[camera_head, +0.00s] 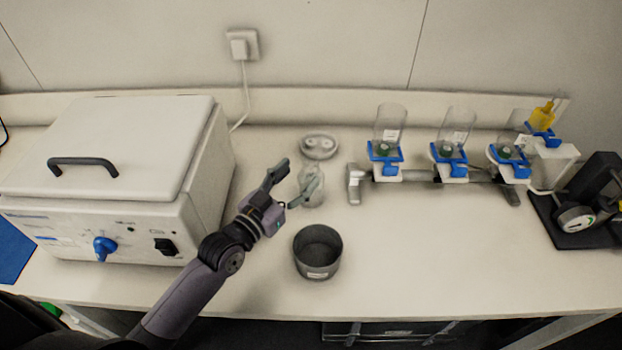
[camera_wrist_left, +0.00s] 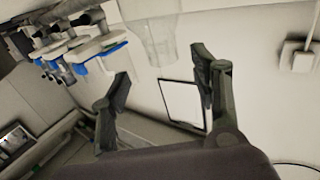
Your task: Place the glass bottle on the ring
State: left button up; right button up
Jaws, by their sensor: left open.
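A clear glass bottle (camera_head: 314,171) stands on the bench near the middle in the head view, partly hidden by a gripper finger. My left gripper (camera_head: 296,182) is open, its fingers spread at the bottle's left and front. In the left wrist view a clear glass shape (camera_wrist_left: 152,32) shows beyond the open left gripper (camera_wrist_left: 162,78), with a white dark-edged rectangle below it. I cannot tell whether a finger touches the bottle. A dark, round, open-topped vessel (camera_head: 317,262) stands in front; I cannot tell whether it is the ring. My right gripper is not seen.
A large white box with a handle (camera_head: 115,150) fills the left. A grey item with two pale circles (camera_head: 319,146) lies behind the bottle. A rack with clear funnels and blue clamps (camera_head: 385,152) stands right. A dark-based device (camera_head: 580,225) is far right. The front right bench is clear.

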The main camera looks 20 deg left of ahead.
aim_at(306, 168)
pick_arm(q)
jog(key=shift+w+d, duration=0.2)
jog(key=shift+w, duration=0.25)
jog(key=x, duration=0.1)
jog(key=p+x, duration=0.1)
jog(key=x, duration=0.3)
jog(key=shift+a+f+p, duration=0.15)
jog(key=shift+a+p, duration=0.1)
jog(key=shift+p, duration=0.15)
jog(key=shift+w+d+f, duration=0.1)
jog(key=shift+w, duration=0.2)
grip_shut()
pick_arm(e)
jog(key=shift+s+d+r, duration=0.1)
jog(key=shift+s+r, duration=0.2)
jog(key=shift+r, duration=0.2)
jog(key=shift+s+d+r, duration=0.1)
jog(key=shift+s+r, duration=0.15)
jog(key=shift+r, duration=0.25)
